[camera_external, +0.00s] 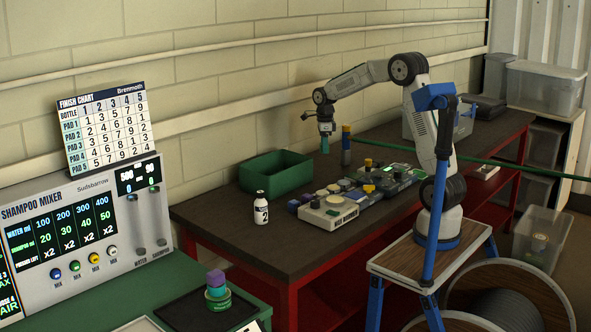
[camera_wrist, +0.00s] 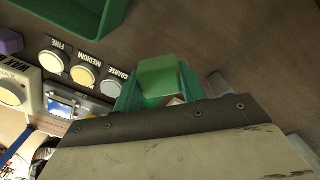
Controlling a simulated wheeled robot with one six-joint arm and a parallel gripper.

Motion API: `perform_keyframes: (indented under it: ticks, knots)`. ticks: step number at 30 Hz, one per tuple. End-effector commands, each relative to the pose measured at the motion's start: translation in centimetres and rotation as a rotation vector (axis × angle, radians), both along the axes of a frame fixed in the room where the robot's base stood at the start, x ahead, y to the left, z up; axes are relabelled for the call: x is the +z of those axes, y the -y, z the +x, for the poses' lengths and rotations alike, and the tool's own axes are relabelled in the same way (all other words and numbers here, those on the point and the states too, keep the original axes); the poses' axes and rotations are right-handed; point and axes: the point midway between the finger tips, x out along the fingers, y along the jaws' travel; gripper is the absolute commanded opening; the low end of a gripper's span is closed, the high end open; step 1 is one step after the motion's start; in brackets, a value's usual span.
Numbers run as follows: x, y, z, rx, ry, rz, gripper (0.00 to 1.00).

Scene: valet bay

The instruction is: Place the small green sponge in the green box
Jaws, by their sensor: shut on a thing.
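My gripper (camera_external: 326,130) is above the dark table, pointing down, and is shut on a small green sponge (camera_external: 325,146). In the wrist view the green sponge (camera_wrist: 162,77) sits between the green fingers of my gripper (camera_wrist: 158,88). The green box (camera_external: 275,175) stands open on the table, to the left of and below my gripper. A corner of the green box (camera_wrist: 100,22) shows at the top left of the wrist view. The inside floor of the box is mostly hidden.
A white bottle marked 2 (camera_external: 261,207) stands in front of the box. Several devices and pads (camera_external: 328,211) lie right of it. A dark post with a yellow top (camera_external: 346,145) stands close to the right of my gripper.

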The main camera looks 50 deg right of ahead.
Motion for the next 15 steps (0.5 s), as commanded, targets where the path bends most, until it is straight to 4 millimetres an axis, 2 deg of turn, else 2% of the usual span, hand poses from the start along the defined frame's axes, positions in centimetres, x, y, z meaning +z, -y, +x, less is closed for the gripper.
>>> perform_keyframes:
  ticks: [9,15]
  knots:
    - [5.8,0.0,0.0,0.000,0.004,0.000,0.16]
    - [5.7,-3.3,1.7,0.132,-0.001,0.001,0.16]
